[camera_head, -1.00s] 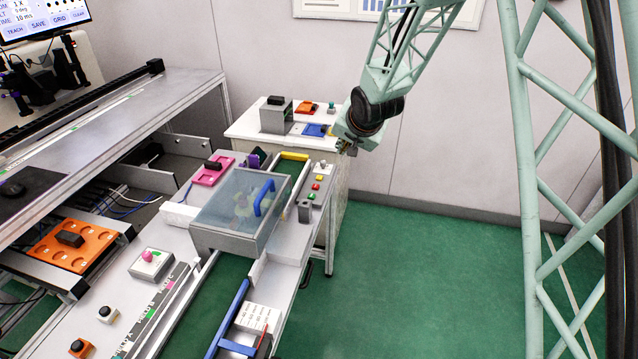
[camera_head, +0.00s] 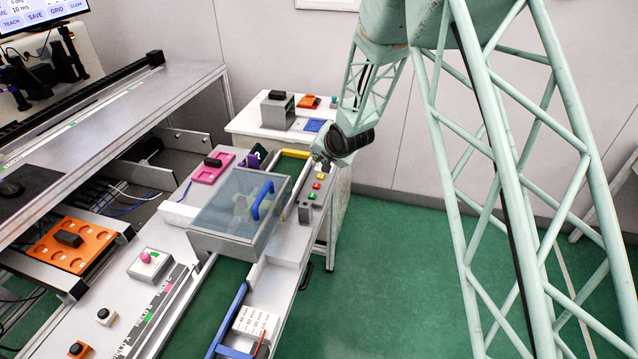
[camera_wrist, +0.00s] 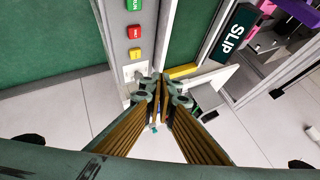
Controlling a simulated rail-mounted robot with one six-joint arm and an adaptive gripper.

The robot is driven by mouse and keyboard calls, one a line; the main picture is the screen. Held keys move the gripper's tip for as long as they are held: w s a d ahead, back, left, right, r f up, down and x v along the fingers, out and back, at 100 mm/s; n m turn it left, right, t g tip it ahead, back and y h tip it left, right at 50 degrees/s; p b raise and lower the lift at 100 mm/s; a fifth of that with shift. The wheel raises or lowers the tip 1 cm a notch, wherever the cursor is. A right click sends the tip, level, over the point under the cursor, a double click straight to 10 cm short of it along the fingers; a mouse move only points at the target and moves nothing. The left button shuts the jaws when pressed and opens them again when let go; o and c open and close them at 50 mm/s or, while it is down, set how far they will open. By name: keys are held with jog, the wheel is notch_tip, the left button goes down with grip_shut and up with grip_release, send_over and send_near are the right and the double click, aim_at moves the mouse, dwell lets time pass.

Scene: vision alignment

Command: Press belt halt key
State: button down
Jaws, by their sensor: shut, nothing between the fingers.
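A grey button panel shows in the head view, with a green key (camera_head: 312,196), a red key (camera_head: 317,185) and a yellow key (camera_head: 320,176) in a row. The wrist view also shows the green key (camera_wrist: 134,5), the red key (camera_wrist: 135,32) and the yellow key (camera_wrist: 135,54); their lettering is too small to read surely. My gripper (camera_head: 320,163) is at the far end of this row. In the wrist view my gripper (camera_wrist: 158,78) is shut and empty, its tips to the right of and below the yellow key, partly covering a pale fitting. Contact with the panel cannot be told.
A clear-lidded box with a blue handle (camera_head: 262,200) stands left of the panel. A yellow bar (camera_head: 296,153) and a dark SLIP sign (camera_wrist: 237,32) are close by. A white side table (camera_head: 250,122) with small devices stands behind.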

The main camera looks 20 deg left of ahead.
aim_at(318, 185)
jog(key=shift+w+a+f, duration=0.15)
jog(key=shift+a+f, duration=0.05)
jog(key=shift+f, duration=0.05)
jog(key=shift+f, duration=0.2)
dwell(0.3)
jog(key=shift+f+b, duration=2.85)
jog(key=shift+f, duration=1.35)
jog(key=shift+f+b, duration=0.45)
jog(key=shift+f, duration=0.45)
jog(key=shift+r, duration=0.15)
jog(key=shift+r+p, duration=0.55)
jog(key=shift+r, duration=0.2)
jog(key=shift+r, duration=0.15)
jog(key=shift+r+p, duration=1.6)
jog(key=shift+r, duration=0.75)
